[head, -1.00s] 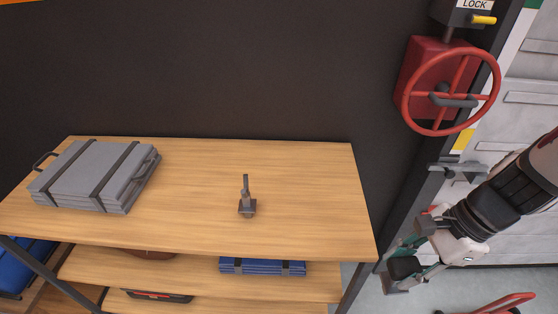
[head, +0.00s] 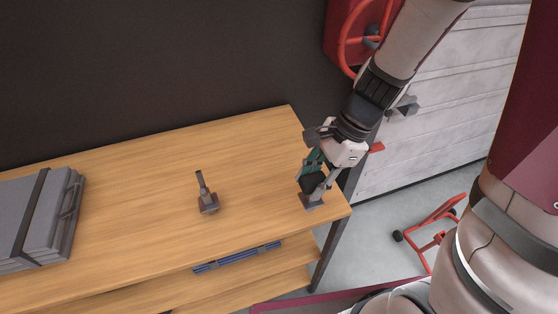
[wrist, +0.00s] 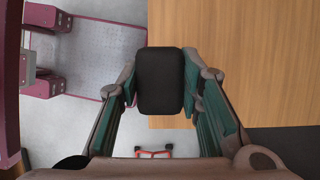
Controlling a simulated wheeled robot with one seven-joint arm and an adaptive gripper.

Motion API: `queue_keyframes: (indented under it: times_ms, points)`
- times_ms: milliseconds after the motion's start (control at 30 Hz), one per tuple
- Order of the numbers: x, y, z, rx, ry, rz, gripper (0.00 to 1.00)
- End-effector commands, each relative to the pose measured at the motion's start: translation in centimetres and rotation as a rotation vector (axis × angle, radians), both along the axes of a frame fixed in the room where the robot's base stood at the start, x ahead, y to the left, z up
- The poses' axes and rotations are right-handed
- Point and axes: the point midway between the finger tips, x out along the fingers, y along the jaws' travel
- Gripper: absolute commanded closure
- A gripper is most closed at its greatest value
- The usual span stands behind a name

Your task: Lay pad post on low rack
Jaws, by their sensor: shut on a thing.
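My gripper (head: 318,172) is shut on a pad post, whose grey square base (head: 312,201) shows below the fingers. In the wrist view the post's black pad (wrist: 160,82) sits between the two fingers. The held post is roughly upright over the right end of the wooden top of the low rack (head: 130,190). I cannot tell whether its base touches the wood.
Grey strapped panels (head: 38,215) lie at the left of the rack top. A blue folded item (head: 238,257) is on the shelf below. Bare wood lies between the posts. A red wheel (head: 365,35) is on the dark wall behind; a red wheeled frame (head: 432,230) stands on the floor at right.

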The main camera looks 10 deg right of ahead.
Motion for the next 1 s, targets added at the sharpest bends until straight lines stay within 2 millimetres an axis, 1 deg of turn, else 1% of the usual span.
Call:
queue_keyframes:
  times_ms: [33,100,300,433,533,633,900,1000]
  points:
    - [1.0,0.6,-0.1,0.000,0.001,0.004,1.00]
    - [2.5,1.5,-0.2,0.001,0.001,0.004,1.00]
    - [6.6,3.6,-0.7,0.000,0.000,0.003,1.00]
    - [8.3,4.5,-0.8,0.000,0.001,0.001,1.00]
    - [8.9,4.9,-0.9,0.000,0.000,0.001,1.00]
    - [9.1,4.9,-1.2,0.000,0.001,-0.001,1.00]
    - [8.9,4.8,-4.2,0.000,0.002,-0.001,1.00]
    - [9.0,4.9,-4.5,0.001,0.001,-0.001,1.00]
